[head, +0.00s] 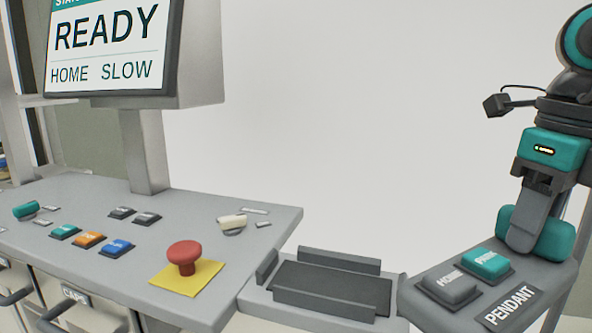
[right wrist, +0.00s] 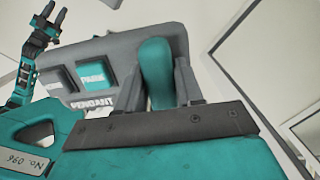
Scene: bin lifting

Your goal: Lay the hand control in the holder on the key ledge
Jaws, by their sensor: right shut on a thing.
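The hand control (head: 436,312) is a grey slab marked PENDANT, with a grey and a teal button and a teal grip. My right gripper (head: 522,238) is shut on the teal grip and holds the control at the right of the head view. The right wrist view shows the grip between the fingers and the control (right wrist: 117,82) beyond. The holder (head: 325,301) is a shallow grey tray with raised rails and a dark bed, on the ledge left of the control. The control's near corner is close to the holder's right end in the picture. My left gripper (right wrist: 50,18) appears open and empty in the right wrist view.
The grey console (head: 120,262) left of the holder bears a red mushroom button (head: 184,256) on a yellow plate, several coloured keys and small switches. A screen (head: 108,45) reading READY stands on a post behind. The holder's bed is bare.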

